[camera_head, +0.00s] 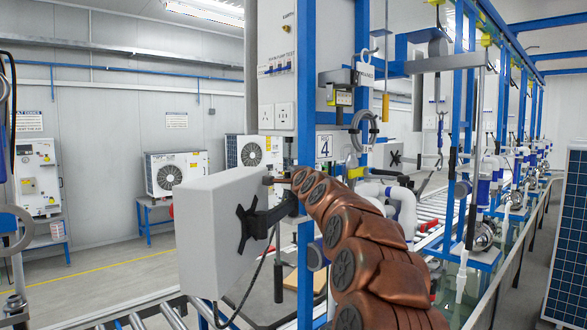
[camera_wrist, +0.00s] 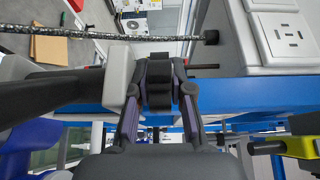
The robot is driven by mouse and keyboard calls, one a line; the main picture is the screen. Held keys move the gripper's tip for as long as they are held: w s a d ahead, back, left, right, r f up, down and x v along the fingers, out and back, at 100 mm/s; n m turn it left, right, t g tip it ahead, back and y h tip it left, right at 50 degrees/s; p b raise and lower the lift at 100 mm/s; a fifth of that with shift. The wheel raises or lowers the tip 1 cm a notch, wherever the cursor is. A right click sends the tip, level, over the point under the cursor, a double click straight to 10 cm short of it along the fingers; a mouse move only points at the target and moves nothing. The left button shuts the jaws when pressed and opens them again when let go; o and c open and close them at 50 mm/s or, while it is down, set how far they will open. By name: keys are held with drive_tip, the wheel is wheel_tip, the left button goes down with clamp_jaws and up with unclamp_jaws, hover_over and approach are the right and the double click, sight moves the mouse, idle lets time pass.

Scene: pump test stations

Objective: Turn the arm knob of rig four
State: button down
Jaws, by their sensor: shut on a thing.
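The sign with the number 4 (camera_head: 324,146) marks rig four on its blue post. A grey monitor (camera_head: 215,235) hangs beside the post on a black jointed arm (camera_head: 262,218). In the wrist view, my gripper (camera_wrist: 160,78) has its two fingers closed on either side of the black arm knob (camera_wrist: 160,68), touching it. In the head view, my copper-coloured arm reaches up to the monitor arm's joint by the post. The gripper and knob are mostly hidden there.
The blue post (camera_head: 305,75) with white sockets (camera_head: 284,116) stands close to the gripper; the sockets also show in the wrist view (camera_wrist: 285,35). Pipes and valves (camera_head: 400,200) stand to the right. Roller conveyor (camera_head: 160,318) runs below. Open floor lies at the left.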

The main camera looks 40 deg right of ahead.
drive_tip(key=shift+f, duration=0.1)
idle(0.4)
drive_tip(key=c, duration=1)
unclamp_jaws()
drive_tip(key=shift+c, duration=0.2)
drive_tip(key=shift+s, duration=0.1)
drive_tip(key=v, duration=1.2)
drive_tip(key=shift+a, duration=0.15)
